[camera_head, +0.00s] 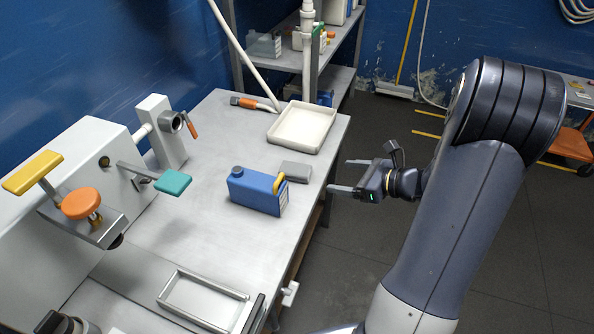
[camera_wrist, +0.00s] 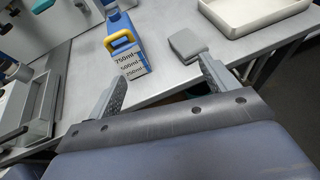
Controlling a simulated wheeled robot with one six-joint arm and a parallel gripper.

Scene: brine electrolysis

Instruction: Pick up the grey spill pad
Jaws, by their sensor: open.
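The grey spill pad (camera_head: 296,171) is a small flat grey block lying on the metal bench near its right edge. It also shows in the wrist view (camera_wrist: 187,44), beyond the right finger. My gripper (camera_head: 343,176) is open and empty, to the right of the bench edge and apart from the pad. In the wrist view my gripper (camera_wrist: 163,85) has its two fingers spread wide, with the pad ahead of them and towards the right finger.
A blue jug (camera_head: 257,191) with a yellow handle stands just left of the pad. A white tray (camera_head: 302,127) lies behind the pad. A metal frame tray (camera_head: 203,300) is at the front. Machinery with a teal lever (camera_head: 173,183) stands left.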

